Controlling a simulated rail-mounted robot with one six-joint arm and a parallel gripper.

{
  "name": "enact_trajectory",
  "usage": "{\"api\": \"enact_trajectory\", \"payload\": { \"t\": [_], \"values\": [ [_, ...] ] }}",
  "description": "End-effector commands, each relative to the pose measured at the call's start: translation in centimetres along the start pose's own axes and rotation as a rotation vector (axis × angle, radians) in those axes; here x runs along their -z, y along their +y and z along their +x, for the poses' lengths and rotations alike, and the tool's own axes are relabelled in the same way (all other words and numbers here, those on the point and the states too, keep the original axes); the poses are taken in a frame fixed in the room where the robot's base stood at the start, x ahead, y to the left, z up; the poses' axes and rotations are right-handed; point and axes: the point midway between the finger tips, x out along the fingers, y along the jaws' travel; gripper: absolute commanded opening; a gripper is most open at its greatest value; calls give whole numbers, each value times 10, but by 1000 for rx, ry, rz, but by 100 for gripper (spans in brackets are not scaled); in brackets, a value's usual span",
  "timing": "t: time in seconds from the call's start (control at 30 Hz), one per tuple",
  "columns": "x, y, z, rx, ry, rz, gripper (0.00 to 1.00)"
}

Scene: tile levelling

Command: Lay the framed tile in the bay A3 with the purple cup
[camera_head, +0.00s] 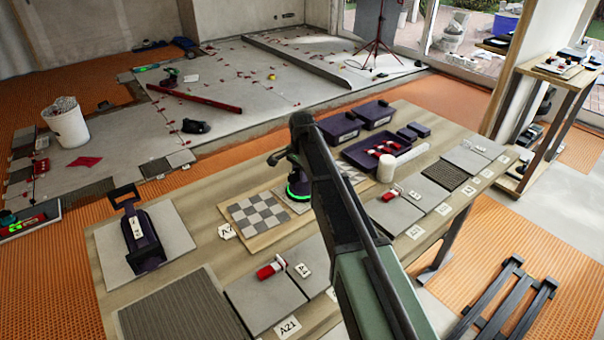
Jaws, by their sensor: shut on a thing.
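My gripper (284,160) is shut on a dark purple cup tool with a glowing green ring (298,188). My arm crosses in front and hides part of the cup and jaws. The cup stands low over a wooden board on the table, at or just above a grey tile (290,206); I cannot tell if they touch. Left of it on the board lies a grey and white checkered piece (258,216) with a wooden border. More checkered surface (348,172) shows right of my arm. I cannot read a card that surely says A3.
The wooden table (205,222) bears several grey tiles, number cards and red-and-white pieces. A purple tool with a handle (137,232) stands on a tile at left. Purple bins (338,128) and a purple tray (358,155) stand behind. A white roll (386,168) stands right of my arm.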

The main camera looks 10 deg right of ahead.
Motion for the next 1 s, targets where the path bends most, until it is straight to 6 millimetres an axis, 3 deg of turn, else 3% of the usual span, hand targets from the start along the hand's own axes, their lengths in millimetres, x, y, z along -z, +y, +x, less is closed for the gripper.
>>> {"api": "enact_trajectory", "payload": {
  "t": [0.47, 1.0],
  "values": [
    [0, 0, -3, 0, 0, 0, 0],
    [0, 0, -45, 0, 0, 0, 0]
  ]
}}
